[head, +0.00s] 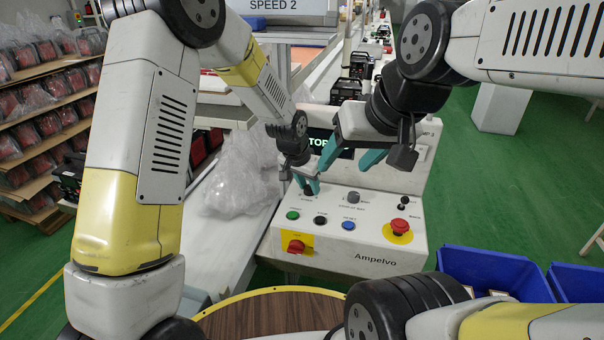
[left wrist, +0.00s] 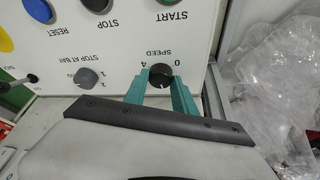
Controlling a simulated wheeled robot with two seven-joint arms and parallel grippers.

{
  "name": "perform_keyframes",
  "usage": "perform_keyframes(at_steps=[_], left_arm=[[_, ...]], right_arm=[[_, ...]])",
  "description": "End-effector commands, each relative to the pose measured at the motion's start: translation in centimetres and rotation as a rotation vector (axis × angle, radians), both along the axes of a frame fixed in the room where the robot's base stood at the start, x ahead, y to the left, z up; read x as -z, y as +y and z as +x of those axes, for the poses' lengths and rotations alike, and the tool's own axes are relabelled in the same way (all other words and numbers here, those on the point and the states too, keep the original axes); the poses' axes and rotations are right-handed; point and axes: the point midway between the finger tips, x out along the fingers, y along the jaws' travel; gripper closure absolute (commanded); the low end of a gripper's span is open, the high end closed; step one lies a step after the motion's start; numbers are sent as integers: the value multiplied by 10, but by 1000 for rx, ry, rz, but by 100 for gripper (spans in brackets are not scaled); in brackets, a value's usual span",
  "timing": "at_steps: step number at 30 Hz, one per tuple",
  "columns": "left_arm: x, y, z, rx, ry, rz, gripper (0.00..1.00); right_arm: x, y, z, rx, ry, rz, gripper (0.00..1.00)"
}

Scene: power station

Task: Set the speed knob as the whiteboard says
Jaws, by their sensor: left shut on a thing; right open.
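The whiteboard (head: 276,8) at the top of the head view reads "SPEED 2". The black speed knob (left wrist: 161,75) is on the pale control panel (head: 376,262), under the label SPEED, with 0 and 4 printed beside it. My left gripper (left wrist: 160,92) is shut on the knob, with one teal finger on each side. In the head view my left gripper (head: 309,184) is at the panel's upper left and partly hides the knob. I cannot tell the knob's pointer setting. My right gripper (head: 350,160) is open and empty above the panel, in front of the dark display.
The panel also carries a grey stop-at-bay knob (head: 353,197), green, black and blue buttons, a red switch (head: 296,246) and a red emergency stop (head: 400,227). Clear plastic wrap (head: 240,175) lies left of the panel. Blue bins (head: 490,272) stand at right.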

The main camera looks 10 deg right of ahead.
Motion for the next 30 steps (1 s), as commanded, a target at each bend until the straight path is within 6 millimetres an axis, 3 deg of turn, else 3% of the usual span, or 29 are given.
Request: perform_keyframes(at_steps=[10,27,28,30], left_arm=[[0,1,1,153,1,0,100],[1,1,0,186,3,1,100],[1,1,0,186,3,1,66],[1,1,0,186,3,1,52]], right_arm=[[0,0,0,0,0,0,40],[0,0,0,0,0,0,40],[0,0,0,0,0,0,40],[0,0,0,0,0,0,40]])
